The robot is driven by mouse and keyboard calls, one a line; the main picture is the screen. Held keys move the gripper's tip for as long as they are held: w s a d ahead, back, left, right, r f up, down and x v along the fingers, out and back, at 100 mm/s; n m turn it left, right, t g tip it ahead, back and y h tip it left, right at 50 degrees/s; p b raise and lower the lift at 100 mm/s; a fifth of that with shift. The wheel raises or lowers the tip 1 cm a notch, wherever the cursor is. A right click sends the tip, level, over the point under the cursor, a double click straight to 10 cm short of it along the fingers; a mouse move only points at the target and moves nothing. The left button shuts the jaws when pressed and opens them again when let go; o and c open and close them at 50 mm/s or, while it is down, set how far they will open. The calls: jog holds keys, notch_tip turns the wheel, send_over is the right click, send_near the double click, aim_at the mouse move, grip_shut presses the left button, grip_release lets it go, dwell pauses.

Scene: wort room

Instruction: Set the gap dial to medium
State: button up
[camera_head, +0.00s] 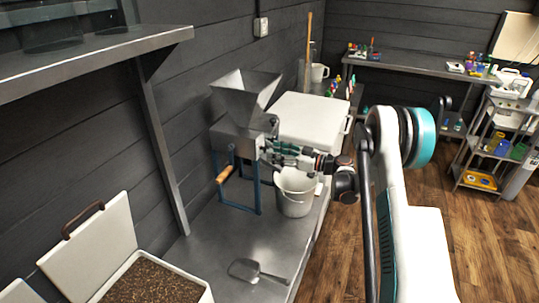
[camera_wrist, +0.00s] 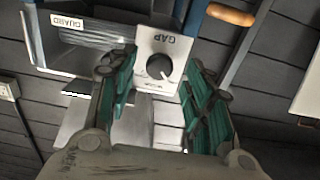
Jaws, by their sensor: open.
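The gap dial (camera_wrist: 159,66) is a round black knob with a pale pointer mark on a white plate lettered GAP (camera_wrist: 165,40). The plate appears upside down in the wrist view, and small lettering beside the knob is too small to read. The dial is on the grain mill (camera_head: 241,139), a metal box with a hopper on a blue frame. My gripper (camera_wrist: 160,85) is open, with its green-padded fingers on either side of the dial in the picture. I cannot tell whether they touch it. In the head view my gripper (camera_head: 274,151) is at the mill's right side and hides the dial.
A wooden-handled crank (camera_head: 224,174) is on the mill's front. A white bucket (camera_head: 295,193) stands below my gripper. A white cooler-like box (camera_head: 309,121) is behind it. A metal scoop (camera_head: 257,271) lies on the bench (camera_head: 215,258). A grain bin (camera_head: 152,281) is at front left.

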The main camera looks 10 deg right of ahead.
aim_at(264, 149)
jog(key=shift+b+x, duration=0.35)
jog(key=shift+x, duration=1.2)
jog(key=c, duration=1)
jog(key=shift+c, duration=0.2)
jog(key=m, duration=0.8)
jog(key=shift+m, duration=0.3)
